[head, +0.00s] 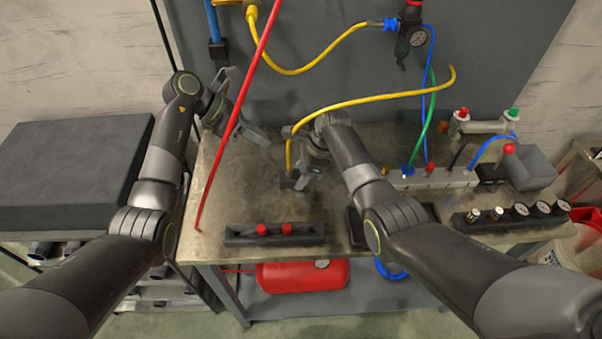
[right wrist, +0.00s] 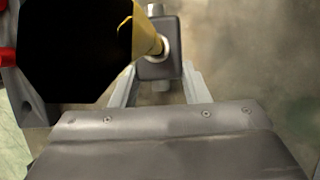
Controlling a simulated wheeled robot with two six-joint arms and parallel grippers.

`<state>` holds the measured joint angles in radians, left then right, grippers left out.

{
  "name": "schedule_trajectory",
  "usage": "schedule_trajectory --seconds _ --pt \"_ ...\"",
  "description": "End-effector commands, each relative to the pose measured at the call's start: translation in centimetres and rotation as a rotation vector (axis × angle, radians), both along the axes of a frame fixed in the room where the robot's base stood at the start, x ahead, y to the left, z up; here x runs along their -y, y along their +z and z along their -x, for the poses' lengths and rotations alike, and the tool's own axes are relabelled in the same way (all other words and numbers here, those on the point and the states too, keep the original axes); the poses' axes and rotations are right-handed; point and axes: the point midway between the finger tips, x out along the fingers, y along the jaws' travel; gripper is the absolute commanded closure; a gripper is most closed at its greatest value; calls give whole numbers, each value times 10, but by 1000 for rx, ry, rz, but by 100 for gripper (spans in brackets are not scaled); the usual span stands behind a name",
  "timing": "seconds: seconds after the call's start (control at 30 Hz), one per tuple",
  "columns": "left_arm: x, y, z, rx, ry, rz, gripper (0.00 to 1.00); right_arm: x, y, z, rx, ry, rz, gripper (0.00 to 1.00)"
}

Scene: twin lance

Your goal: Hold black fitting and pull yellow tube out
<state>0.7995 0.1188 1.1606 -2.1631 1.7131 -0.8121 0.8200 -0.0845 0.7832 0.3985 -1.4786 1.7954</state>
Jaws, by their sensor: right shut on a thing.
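The yellow tube (head: 385,97) arcs from a raised loose-looking end at the right down to the black fitting on the bench at the left. In the right wrist view the yellow tube (right wrist: 143,30) enters a round collar on the black fitting (right wrist: 158,68). My right gripper (head: 300,182) is low over the bench and shut on the black fitting, with one finger on each side. In the head view the fitting is mostly hidden by the gripper. My left gripper (head: 243,108) is open and empty, up and to the left of the fitting, apart from the tube.
A red tube (head: 236,115) slants across the view beside my left gripper. Another yellow hose (head: 330,50) hangs on the back panel. A black block with red knobs (head: 275,234) lies at the front edge. A grey manifold (head: 435,178) with green and blue tubes stands right.

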Motion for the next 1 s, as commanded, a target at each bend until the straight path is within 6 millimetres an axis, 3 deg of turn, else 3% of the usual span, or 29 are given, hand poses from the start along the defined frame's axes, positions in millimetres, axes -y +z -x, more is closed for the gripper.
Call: schedule_trajectory --seconds 0.2,0.47,1.0 --pt "3 1 0 195 -186 -7 73 0 0 0 0 0 0 83" --pt "6 0 0 281 -268 -11 73 0 0 0 0 0 0 83" --pt "54 -47 1 279 -269 -10 73 0 0 0 0 0 0 83"
